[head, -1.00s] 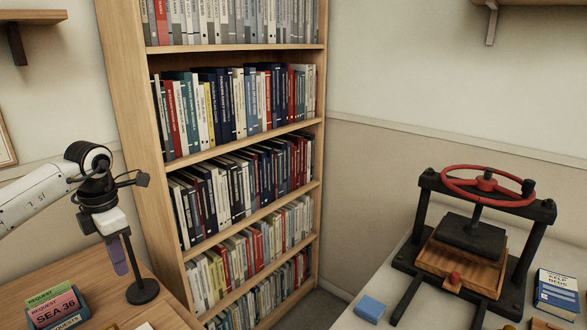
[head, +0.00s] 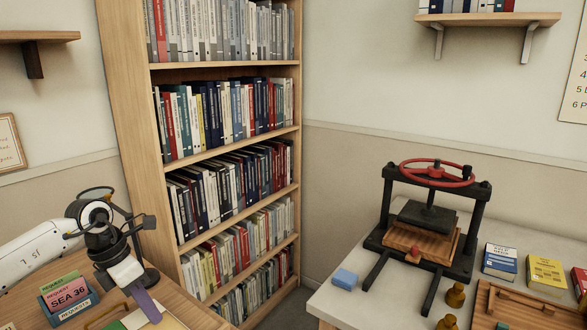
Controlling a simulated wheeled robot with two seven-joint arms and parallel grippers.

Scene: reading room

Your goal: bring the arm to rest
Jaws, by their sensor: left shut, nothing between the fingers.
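My left arm (head: 38,248) comes in from the left, white with a black wrist. My left gripper (head: 152,314) points down and to the right above the wooden desk at the lower left. Its purple fingers are together with nothing held between them. A dark stand with a round lens (head: 97,192) is partly hidden behind my wrist; I cannot tell whether they touch. My right gripper is not in view.
A request card box (head: 72,311) with a pink "SEA 36" card stands left of my gripper. A tall bookcase (head: 130,120) stands behind. On the right table are a book press (head: 383,225), a blue block (head: 344,279), brass weights (head: 455,295), a wooden tray (head: 535,308) and books (head: 500,262).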

